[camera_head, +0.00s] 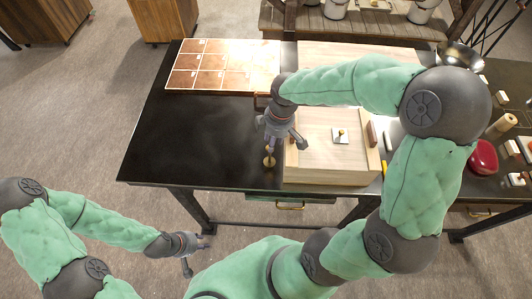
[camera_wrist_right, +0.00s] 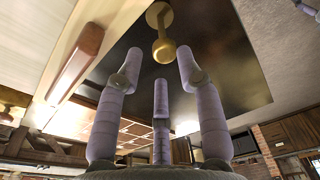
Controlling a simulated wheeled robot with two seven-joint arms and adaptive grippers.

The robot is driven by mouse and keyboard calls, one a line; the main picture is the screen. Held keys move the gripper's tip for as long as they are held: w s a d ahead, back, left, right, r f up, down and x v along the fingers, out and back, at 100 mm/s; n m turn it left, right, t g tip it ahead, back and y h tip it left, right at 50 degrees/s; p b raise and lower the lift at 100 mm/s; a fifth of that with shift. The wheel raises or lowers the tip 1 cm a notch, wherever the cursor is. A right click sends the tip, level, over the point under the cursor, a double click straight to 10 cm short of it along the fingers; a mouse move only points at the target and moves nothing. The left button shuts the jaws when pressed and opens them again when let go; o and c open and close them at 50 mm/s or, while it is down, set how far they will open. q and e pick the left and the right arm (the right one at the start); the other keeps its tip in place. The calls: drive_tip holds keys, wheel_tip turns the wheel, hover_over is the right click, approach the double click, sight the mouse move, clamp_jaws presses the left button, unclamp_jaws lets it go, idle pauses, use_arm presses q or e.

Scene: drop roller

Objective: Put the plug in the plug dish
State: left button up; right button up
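A small brass piece (camera_head: 268,161) with a round knob and a wider round base, which looks like the plug, is on the black table just left of the pale wooden box. It also shows in the right wrist view (camera_wrist_right: 163,52), just beyond the fingertips. My right gripper (camera_head: 283,146) is above it, pointing down, with its fingers spread and nothing visibly gripped. It shows open in the right wrist view (camera_wrist_right: 160,72). My left gripper (camera_head: 192,256) hangs off the table's front, open and empty. I cannot tell which thing is the plug dish.
The pale wooden box (camera_head: 315,165) has a white plate (camera_head: 341,139) with a brass knob on top. A tiled board (camera_head: 222,65) lies at the back left. A metal bowl (camera_head: 460,56) and a red object (camera_head: 483,157) are at right. The black table's (camera_head: 190,140) left part is clear.

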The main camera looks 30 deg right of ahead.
sight(268, 161)
drive_tip(key=f, duration=0.4)
drive_tip(key=shift+a+b, duration=0.2)
drive_tip(key=shift+b, duration=0.15)
drive_tip(key=shift+w+f, duration=0.1)
drive_tip(key=shift+f, duration=0.25)
drive_tip(key=shift+a+f, duration=0.15)
drive_tip(key=shift+f, duration=0.4)
drive_tip(key=f, duration=0.2)
drive_tip(key=f+b, duration=0.1)
drive_tip(key=f, duration=0.1)
drive_tip(key=shift+w+a, duration=0.2)
drive_tip(key=shift+a, duration=0.05)
clamp_jaws()
